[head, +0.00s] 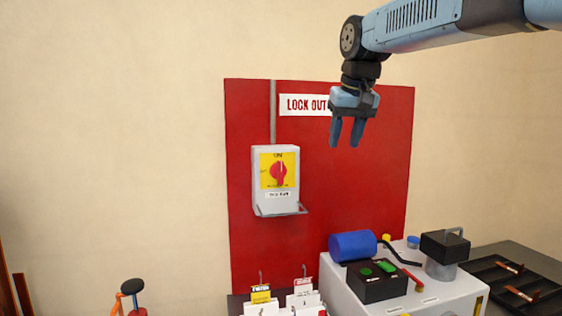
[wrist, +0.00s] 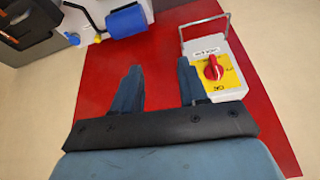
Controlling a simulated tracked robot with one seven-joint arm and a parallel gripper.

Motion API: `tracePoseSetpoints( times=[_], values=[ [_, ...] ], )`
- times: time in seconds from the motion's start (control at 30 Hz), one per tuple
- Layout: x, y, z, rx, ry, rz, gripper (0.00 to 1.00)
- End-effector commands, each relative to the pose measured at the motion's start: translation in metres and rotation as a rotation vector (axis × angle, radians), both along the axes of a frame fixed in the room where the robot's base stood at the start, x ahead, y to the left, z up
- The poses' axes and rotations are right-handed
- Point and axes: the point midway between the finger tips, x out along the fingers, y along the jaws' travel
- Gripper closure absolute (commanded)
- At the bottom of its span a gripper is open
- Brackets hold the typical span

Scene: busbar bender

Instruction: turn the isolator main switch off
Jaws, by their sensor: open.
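The isolator main switch (head: 277,180) is a light grey box on the red lockout board, with a yellow plate and a red rotary handle (head: 278,173). The handle stands about upright, toward the ON mark at the top of the plate. A wire bail sticks out at the bottom of the box. In the wrist view the switch (wrist: 222,75) appears inverted, right of my fingers. My gripper (head: 347,143) is open and empty, above and to the right of the switch, apart from it. Its fingers also show in the wrist view (wrist: 158,75).
The red board (head: 350,210) carries a lockout sign (head: 302,104) and a grey conduit above the switch. Below right stands a grey machine (head: 410,295) with a blue cylinder (head: 353,246) and a black button box. Tags on stands (head: 262,300) are below the switch. The space before the switch is clear.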

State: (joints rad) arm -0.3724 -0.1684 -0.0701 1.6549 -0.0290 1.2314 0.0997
Motion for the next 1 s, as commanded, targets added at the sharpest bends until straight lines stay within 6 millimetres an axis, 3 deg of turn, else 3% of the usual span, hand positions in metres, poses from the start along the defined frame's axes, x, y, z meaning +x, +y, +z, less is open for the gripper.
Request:
tracePoseSetpoints(
  times=[0.2,0.43,0.7,1.0],
  values=[
    [0.052,0.067,0.029,-0.013,0.014,0.055,0.57],
    [0.080,0.123,0.044,-0.027,0.022,0.095,0.57],
    [0.089,0.140,0.043,-0.031,0.023,0.104,0.57],
    [0.104,0.145,0.002,-0.032,0.026,0.105,0.57]
  ],
)
